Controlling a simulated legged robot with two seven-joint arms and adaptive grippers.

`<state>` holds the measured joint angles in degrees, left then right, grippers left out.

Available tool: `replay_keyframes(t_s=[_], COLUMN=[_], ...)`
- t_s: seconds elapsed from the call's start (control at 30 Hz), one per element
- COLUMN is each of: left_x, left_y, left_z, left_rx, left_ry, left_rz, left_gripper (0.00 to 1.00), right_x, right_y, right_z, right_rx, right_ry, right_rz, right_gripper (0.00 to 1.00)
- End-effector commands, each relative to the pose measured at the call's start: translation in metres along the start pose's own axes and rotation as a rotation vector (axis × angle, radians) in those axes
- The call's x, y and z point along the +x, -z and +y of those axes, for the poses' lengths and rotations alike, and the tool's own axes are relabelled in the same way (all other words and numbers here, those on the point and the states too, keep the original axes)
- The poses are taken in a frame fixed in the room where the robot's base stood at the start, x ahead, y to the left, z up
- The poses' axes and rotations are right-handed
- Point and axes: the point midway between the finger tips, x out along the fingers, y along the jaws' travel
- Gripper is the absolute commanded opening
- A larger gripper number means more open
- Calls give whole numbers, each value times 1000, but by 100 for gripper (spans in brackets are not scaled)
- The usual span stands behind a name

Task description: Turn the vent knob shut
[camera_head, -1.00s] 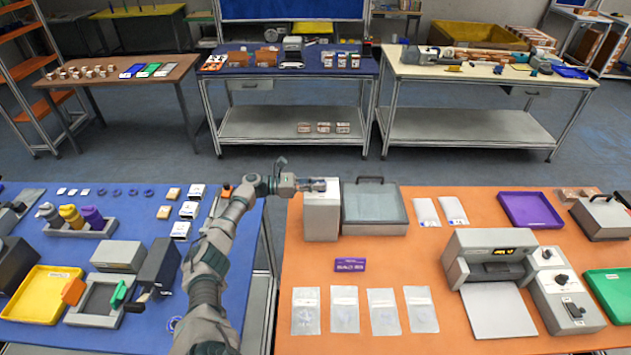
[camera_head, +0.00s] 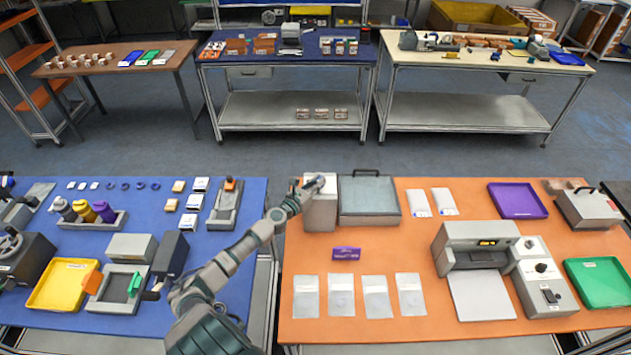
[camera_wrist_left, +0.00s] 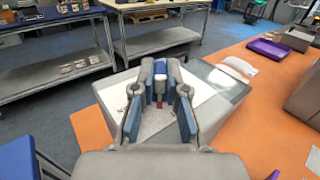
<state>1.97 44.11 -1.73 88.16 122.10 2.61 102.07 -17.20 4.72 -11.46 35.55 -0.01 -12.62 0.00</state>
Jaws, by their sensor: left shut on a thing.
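The grey box (camera_head: 320,215) stands at the back left of the orange table, left of a flat glass-topped case. My left gripper (camera_head: 316,182) is at the top of this box, reaching in from the lower left. In the left wrist view my gripper's fingers (camera_wrist_left: 160,88) come together around a small blue and white piece (camera_wrist_left: 160,70), which looks like the vent knob. The fingers hide most of it, and I cannot read its turn angle. A small red mark shows between the fingers. My right gripper is in no view.
The glass-topped case (camera_head: 369,197) stands close beside the box. A purple label block (camera_head: 347,253) and several clear pouches lie in front. A grey printer-like machine (camera_head: 480,250) stands to the right. A gap separates the orange table from the blue one.

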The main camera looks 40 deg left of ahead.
Motion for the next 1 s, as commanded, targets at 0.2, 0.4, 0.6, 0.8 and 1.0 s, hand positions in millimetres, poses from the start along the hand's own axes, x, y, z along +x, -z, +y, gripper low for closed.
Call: replay_keyframes(t_s=[0.2, 0.4, 0.6, 0.8, 1.0], left_x=[2, 3, 4, 4, 4], left_y=[-4, -3, -3, -3, -4], left_z=[-4, -5, -5, -4, -4], left_rx=[-5, -10, -9, -4, 0], left_ry=[-200, -381, -522, -615, -660], left_rz=[-6, -5, -4, -4, -7], left_gripper=[0, 0, 0, 0, 0], right_x=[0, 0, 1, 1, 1], right_y=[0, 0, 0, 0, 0], right_z=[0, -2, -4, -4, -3], right_rx=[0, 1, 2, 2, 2], right_ry=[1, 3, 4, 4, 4], right_rz=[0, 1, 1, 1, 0], right_gripper=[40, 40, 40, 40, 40])
